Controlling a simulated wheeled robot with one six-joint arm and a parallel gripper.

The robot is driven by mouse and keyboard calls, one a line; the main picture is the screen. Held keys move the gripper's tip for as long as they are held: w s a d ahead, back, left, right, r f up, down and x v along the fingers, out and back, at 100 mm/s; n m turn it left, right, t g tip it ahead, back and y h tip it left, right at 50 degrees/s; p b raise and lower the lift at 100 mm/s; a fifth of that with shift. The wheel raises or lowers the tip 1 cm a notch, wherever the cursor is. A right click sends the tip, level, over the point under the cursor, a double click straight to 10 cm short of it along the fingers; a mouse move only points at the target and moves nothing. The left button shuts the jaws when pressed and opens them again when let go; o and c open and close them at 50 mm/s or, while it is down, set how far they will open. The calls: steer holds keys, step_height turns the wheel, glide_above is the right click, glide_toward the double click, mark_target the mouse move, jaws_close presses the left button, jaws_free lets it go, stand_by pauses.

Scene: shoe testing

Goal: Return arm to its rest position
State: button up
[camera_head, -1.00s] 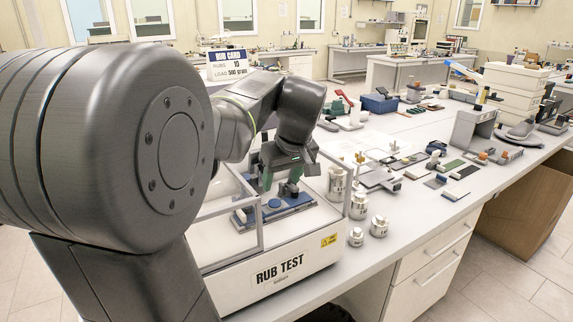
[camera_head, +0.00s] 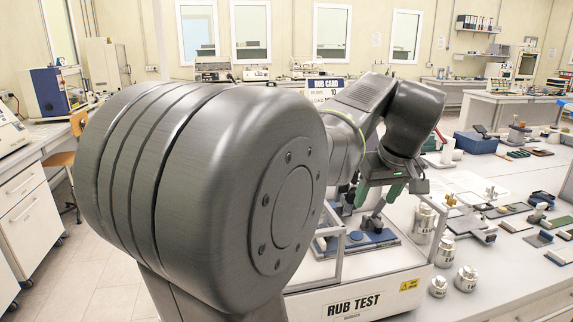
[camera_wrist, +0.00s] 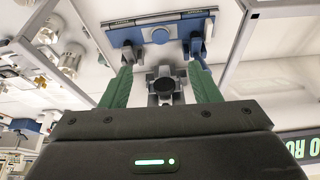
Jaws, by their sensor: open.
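My gripper (camera_head: 378,192) hangs from my grey arm above the rub test machine (camera_head: 356,304), a white box with a clear-sided frame. In the wrist view, its two green fingers (camera_wrist: 160,90) stand apart with nothing held between them. A blue platform (camera_wrist: 160,35) with a round blue disc lies beyond the fingertips inside the frame. The platform also shows in the head view (camera_head: 378,241), partly behind the frame and my arm. A grey fixture with a dark round knob (camera_wrist: 163,86) shows between the fingers, and I cannot tell its distance from them.
Several metal weights (camera_head: 445,250) stand on the bench right of the machine. A blue box (camera_head: 475,142) and small samples lie farther right. The frame posts (camera_wrist: 237,40) rise close around my gripper. A rub card sign (camera_head: 325,90) stands behind my arm.

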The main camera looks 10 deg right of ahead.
mark_target(358, 236)
steer(key=x, duration=1.3)
steer(key=shift+w+f+p, duration=0.15)
steer(key=shift+f+p, duration=0.2)
steer(key=shift+p, duration=0.05)
steer(key=shift+r, duration=0.25)
steer(key=shift+f, duration=0.25)
